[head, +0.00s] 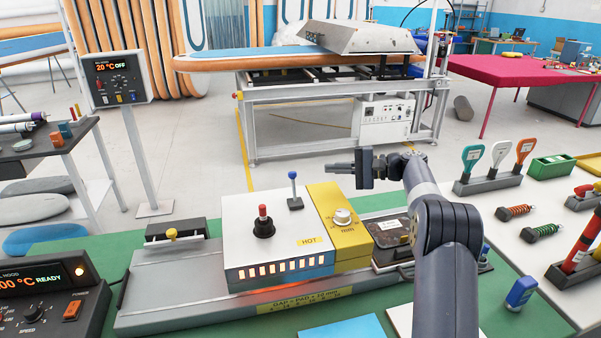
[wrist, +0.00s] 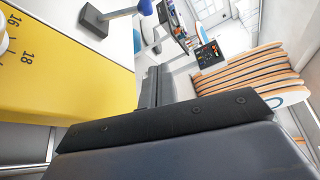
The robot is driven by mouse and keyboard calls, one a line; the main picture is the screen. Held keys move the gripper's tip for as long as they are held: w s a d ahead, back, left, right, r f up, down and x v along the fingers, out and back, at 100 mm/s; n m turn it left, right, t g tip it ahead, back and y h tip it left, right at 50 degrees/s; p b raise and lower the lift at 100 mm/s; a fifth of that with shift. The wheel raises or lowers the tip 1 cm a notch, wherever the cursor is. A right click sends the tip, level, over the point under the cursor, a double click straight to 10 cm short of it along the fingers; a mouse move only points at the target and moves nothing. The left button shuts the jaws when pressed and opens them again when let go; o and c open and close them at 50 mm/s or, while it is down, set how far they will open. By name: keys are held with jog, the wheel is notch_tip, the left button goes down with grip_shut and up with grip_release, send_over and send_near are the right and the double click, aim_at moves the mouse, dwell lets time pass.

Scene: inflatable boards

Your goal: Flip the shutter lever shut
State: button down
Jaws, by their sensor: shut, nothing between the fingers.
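A white heater hood (head: 236,215) marked HOT has two levers on top. One is a short lever with a blue ball knob (head: 292,175), standing upright on a small grey base. The other is a red knob (head: 263,211) on a black round base. I see no label that says which is the shutter lever. The blue-knobbed lever also shows at the top of the wrist view (wrist: 145,7). My gripper (head: 338,169) is shut and empty, pointing left, in the air to the right of the blue knob. It also shows in the wrist view (wrist: 152,88).
A yellow panel (head: 322,205) with a white dial (head: 342,217) adjoins the hood's right side. A glow shows through slots in the hood's front. A dark block (head: 388,236) sits right of the panel. A control box (head: 50,300) reading READY stands at lower left.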

aim_at(294, 187)
jog(key=p+x, duration=0.2)
jog(key=x, duration=0.8)
jog(key=shift+r, duration=0.1)
jog(key=shift+s, duration=0.2)
jog(key=shift+s+d+r+p, duration=0.2)
jog(key=shift+s+r+p, duration=0.15)
jog(key=shift+s, duration=0.4)
jog(key=shift+s+r, duration=0.15)
jog(key=shift+s, duration=0.75)
jog(key=shift+s+b, duration=0.1)
jog(key=shift+b, duration=0.35)
jog(key=shift+d+n, duration=0.1)
jog(key=shift+n, duration=0.2)
jog(key=shift+s+b, duration=0.1)
jog(key=shift+b, duration=0.3)
